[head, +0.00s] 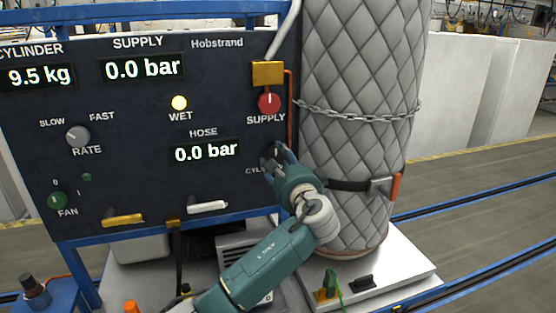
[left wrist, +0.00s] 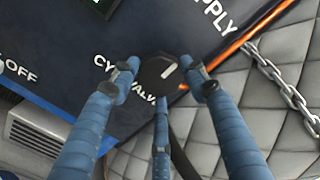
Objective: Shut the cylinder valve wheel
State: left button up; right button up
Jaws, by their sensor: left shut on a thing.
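The cylinder valve wheel (left wrist: 160,74) is a dark knob with a white mark, on the dark panel in the left wrist view. The lettering beside it is partly covered by the fingers. My left gripper (left wrist: 162,80) is shut on the wheel, with a blue finger on either side and a third below. In the head view my left gripper (head: 279,153) is at the panel's right edge, below the red supply knob (head: 268,103), and mostly hides the wheel. My right gripper is in neither view.
The panel (head: 110,190) reads cylinder 9.5 kg, supply 0.0 bar and hose 0.0 bar; the WET lamp (head: 179,103) is lit. A quilted grey cylinder (head: 352,80) with a chain (head: 350,115) and strap stands close right of the gripper. An orange pipe runs between them.

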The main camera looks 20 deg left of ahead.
pick_arm(q)
jog(key=o, duration=1.2)
jog(key=shift+a+f, duration=0.1)
jog(key=shift+f, duration=0.15)
jog(key=shift+c, duration=0.2)
jog(key=shift+s+r, duration=0.1)
jog(key=shift+r, duration=0.05)
jog(key=shift+s+d, duration=0.3)
jog(key=v, duration=1.1)
